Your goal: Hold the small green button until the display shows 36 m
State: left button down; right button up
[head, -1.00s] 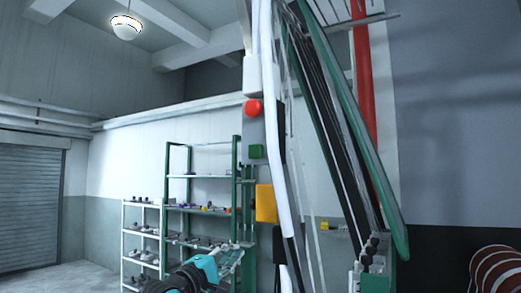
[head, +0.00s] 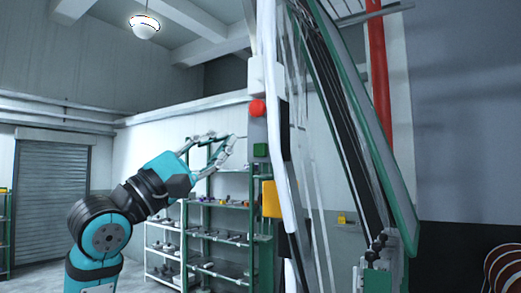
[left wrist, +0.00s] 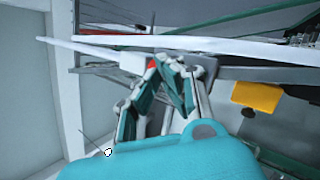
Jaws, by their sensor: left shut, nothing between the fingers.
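The small green button (head: 260,150) sits on a grey control post, below a red button (head: 257,107). My left gripper (head: 231,141) is shut and empty. In the head view its fingertips are just left of the green button, and a narrow gap shows between them. In the left wrist view the closed fingers (left wrist: 171,62) point toward the post and a bit of the red button shows beside them. I cannot make out the green button there. No readable display shows. My right gripper is not in view.
A yellow box (head: 271,199) is lower on the post and also shows in the left wrist view (left wrist: 257,97). A white tube (head: 278,165) runs down the post's front. A tall green-edged machine frame (head: 372,130) stands to the right. Shelving (head: 222,238) stands behind.

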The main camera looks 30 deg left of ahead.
aim_at(260, 150)
pick_arm(q)
jog(key=shift+w+a, duration=0.1)
jog(key=shift+w, duration=0.15)
jog(key=shift+w+d+p, duration=0.2)
jog(key=shift+w+p, duration=0.5)
jog(key=shift+w, duration=1.45)
jog(key=shift+w+d+p, duration=0.2)
jog(key=shift+w+p, duration=0.45)
jog(key=shift+w, duration=1.45)
jog(key=shift+f, duration=0.1)
jog(key=shift+w, duration=0.1)
jog(key=shift+w, duration=0.3)
